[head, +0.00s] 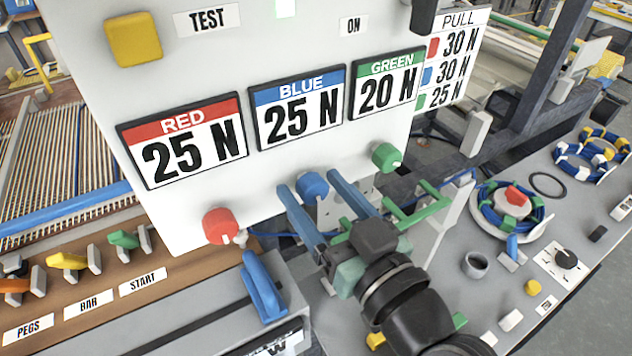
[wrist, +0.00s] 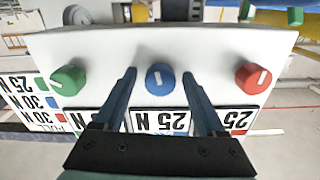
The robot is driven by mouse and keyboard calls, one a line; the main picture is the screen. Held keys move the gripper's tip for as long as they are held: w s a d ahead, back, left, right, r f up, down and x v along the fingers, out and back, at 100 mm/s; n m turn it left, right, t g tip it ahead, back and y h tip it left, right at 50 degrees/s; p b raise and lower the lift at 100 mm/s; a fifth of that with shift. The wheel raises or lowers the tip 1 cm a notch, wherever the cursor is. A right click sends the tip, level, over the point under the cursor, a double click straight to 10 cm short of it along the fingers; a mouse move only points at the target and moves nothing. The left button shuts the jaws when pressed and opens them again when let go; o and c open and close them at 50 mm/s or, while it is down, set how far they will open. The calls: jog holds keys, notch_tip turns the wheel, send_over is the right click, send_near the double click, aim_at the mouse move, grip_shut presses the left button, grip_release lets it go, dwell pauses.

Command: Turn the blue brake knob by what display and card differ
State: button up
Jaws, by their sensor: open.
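The white panel (head: 190,215) carries three displays: red (head: 185,140) reads 25 N, blue (head: 298,107) reads 25 N, green (head: 385,85) reads 20 N. The card (head: 455,62) headed PULL reads red 30 N, blue 30 N, green 25 N. The blue knob (head: 313,186) sits below the blue display. My gripper (head: 308,181) is open, one finger on each side of this knob. In the wrist view the blue knob (wrist: 160,79) lies between the fingertips (wrist: 159,75), with a gap on both sides. Its white mark runs roughly up and down there.
The red knob (head: 220,225) and green knob (head: 386,156) flank the blue one, clear of my fingers. A yellow button (head: 134,39) is at the panel's upper left. A blue lever (head: 263,287) stands below the panel. Wire coils (head: 510,207) lie on the right bench.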

jog(key=shift+w+a, duration=0.1)
jog(key=shift+w, duration=0.1)
grip_shut()
dwell(0.3)
jog(key=shift+m, duration=0.4)
jog(key=m+p, duration=0.1)
jog(key=m, duration=0.1)
jog(key=shift+r+m, duration=0.1)
jog(key=shift+m, duration=0.3)
jog(key=shift+m+p, duration=1.05)
jog(key=shift+m, duration=0.95)
